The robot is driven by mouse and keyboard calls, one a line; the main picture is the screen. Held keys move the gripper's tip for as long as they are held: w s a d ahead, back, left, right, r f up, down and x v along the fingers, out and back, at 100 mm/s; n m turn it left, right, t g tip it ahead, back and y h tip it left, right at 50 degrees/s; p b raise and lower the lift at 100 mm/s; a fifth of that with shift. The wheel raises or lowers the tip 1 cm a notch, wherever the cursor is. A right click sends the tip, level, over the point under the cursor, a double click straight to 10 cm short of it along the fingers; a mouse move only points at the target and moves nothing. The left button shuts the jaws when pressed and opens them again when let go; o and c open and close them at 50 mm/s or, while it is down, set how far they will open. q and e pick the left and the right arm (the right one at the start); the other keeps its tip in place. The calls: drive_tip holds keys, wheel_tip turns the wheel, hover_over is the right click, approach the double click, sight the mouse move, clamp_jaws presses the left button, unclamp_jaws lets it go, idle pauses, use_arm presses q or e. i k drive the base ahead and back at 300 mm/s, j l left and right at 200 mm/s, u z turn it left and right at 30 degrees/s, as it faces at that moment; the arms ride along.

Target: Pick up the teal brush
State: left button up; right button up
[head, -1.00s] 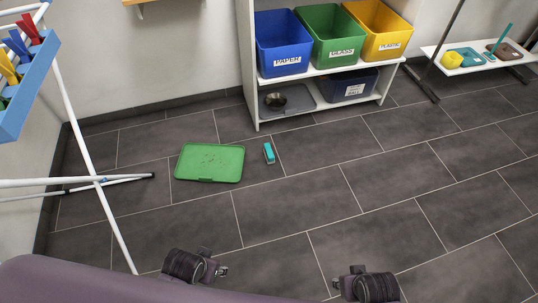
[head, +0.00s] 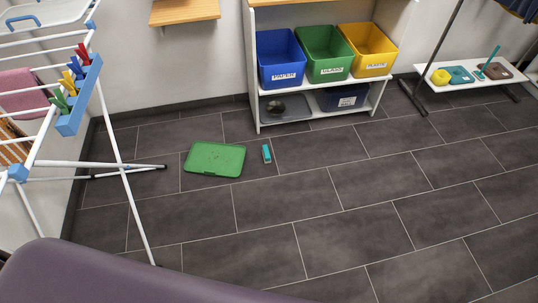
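A small teal object that looks like the teal brush (head: 266,154) lies on the dark tiled floor, just right of a green tray or lid (head: 243,160) and apart from it. Its bristles cannot be made out. Neither of my grippers shows in the head view now.
A white drying rack (head: 118,150) with clothes pegs stands at the left, its legs spread on the floor. A white shelf (head: 257,118) holds blue (head: 283,74), green (head: 328,69) and yellow (head: 369,64) bins. A low white bench (head: 465,83) is at right.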

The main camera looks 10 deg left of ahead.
sight(265, 150)
drive_tip(key=i+l+u, duration=0.15)
drive_tip(key=i, duration=0.25)
drive_tip(key=i+l+u, duration=0.15)
drive_tip(key=i, duration=0.3)
drive_tip(key=i+l+u, duration=0.15)
drive_tip(key=i, duration=0.25)
drive_tip(key=l, duration=0.1)
